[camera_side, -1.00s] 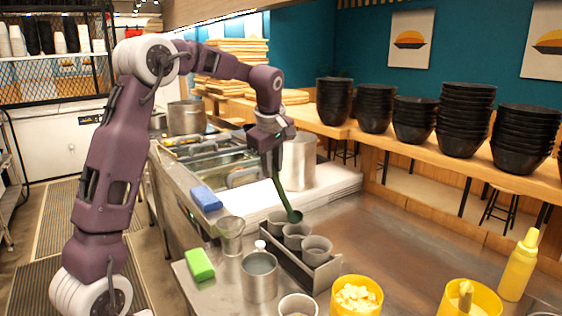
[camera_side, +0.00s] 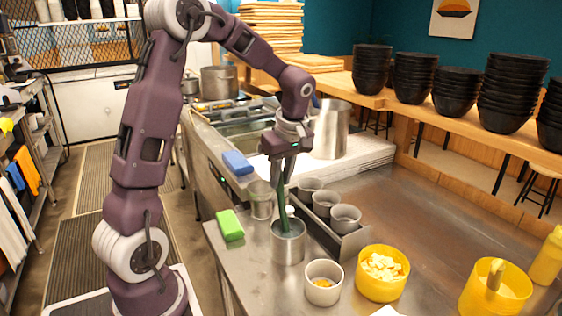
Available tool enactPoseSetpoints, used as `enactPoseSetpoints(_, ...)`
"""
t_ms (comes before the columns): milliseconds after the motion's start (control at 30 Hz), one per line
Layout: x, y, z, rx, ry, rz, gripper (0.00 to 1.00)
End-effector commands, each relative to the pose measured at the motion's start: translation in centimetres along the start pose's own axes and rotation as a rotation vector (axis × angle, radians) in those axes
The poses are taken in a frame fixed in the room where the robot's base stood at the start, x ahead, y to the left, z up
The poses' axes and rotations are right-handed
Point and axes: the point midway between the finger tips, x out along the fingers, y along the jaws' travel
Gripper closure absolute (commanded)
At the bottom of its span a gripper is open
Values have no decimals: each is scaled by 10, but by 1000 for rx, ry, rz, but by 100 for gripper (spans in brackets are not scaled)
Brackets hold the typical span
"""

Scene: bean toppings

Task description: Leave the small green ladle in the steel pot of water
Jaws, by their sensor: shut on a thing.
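The small green ladle (camera_side: 283,214) hangs nearly upright from my gripper (camera_side: 280,187), which is shut on its handle. The ladle's lower end is inside the steel pot (camera_side: 288,250) at the front of the counter. The pot's wall hides the ladle's bowl. I cannot tell whether the bowl touches the bottom. My gripper is above the pot's rim.
A rack (camera_side: 338,243) with several grey cups stands right of the pot. A clear glass (camera_side: 261,200) and a green sponge (camera_side: 230,225) are to its left. A white cup (camera_side: 323,283) and a yellow tub (camera_side: 382,287) are in front.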

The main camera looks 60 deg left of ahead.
Motion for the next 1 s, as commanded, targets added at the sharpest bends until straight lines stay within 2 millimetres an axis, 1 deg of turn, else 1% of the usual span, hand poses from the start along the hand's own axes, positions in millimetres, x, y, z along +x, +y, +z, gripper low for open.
enactPoseSetpoints(100, 17, -1, 5, 1, -2, -2, 100)
enactPoseSetpoints(267, 38, -1, 11, 1, -3, -2, 100)
enactPoseSetpoints(300, 43, -2, 5, -7, -37, -5, 100)
enactPoseSetpoints(400, 51, -1, -2, -7, -107, -2, 100)
enactPoseSetpoints(600, 60, 0, -8, -2, -182, -2, 100)
enactPoseSetpoints(867, 61, 0, -9, 1, -190, -1, 100)
enactPoseSetpoints(900, 61, 0, -9, 1, -190, -1, 75)
enactPoseSetpoints(967, 61, 0, -9, 1, -190, -1, 63)
enactPoseSetpoints(1000, 61, 0, -9, 1, -190, -1, 55)
